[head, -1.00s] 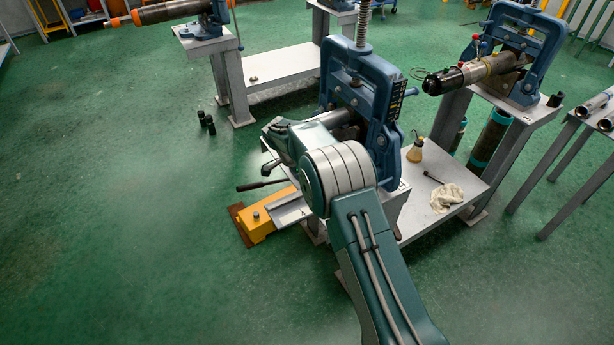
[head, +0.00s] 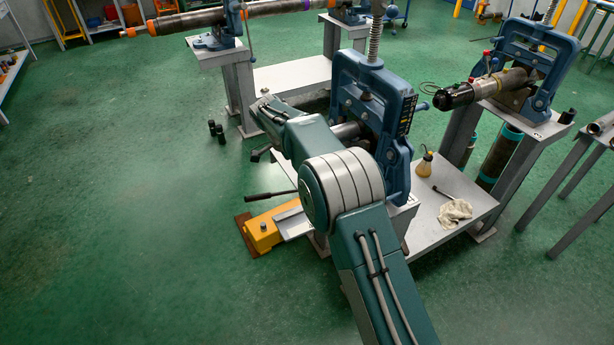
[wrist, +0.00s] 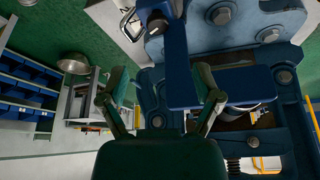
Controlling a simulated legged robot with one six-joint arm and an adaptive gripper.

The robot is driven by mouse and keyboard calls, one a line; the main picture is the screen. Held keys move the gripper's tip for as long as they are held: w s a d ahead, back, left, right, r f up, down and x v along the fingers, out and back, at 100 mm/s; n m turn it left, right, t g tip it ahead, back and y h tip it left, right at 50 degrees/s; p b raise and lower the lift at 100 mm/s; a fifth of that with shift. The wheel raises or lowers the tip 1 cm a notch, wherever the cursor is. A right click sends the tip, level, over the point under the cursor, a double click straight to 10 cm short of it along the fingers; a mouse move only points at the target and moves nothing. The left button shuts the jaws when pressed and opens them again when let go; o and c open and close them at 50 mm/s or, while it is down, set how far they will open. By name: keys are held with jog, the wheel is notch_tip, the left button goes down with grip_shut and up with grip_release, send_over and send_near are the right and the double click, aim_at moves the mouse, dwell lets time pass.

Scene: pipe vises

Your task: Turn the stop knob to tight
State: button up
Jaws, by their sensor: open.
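A yellow block (head: 258,238) sits low at the left end of a grey plate (head: 293,222), beside the blue pipe vise. A small dark knob (head: 263,227) stands on its top; it looks like the stop knob, but its setting is too small to read. My gripper (head: 265,104) is up and left of the vise frame (head: 385,115), well above and apart from the block. In the wrist view my gripper (wrist: 163,82) is open and empty, its two fingers spread. Behind them are blue vise parts with round bolt heads (wrist: 270,36). The yellow block is not identifiable there.
A black lever (head: 268,194) sticks out left above the block. An oil bottle (head: 424,163) and a rag (head: 453,210) lie on the lower shelf. Another vise (head: 530,60) stands at the right.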

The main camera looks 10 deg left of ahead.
jog(key=shift+s+a+r, duration=0.1)
jog(key=shift+a+r, duration=0.1)
jog(key=shift+r, duration=0.25)
jog(key=s+d+f+n+t+y, duration=0.1)
jog(key=s+d+n+t+y, duration=0.3)
jog(key=n, duration=0.9)
jog(key=shift+g, duration=0.5)
jog(key=x, duration=1.1)
jog(key=shift+w+d+r, duration=0.15)
jog(key=shift+w+d, duration=0.2)
jog(key=shift+w, duration=0.1)
grip_shut()
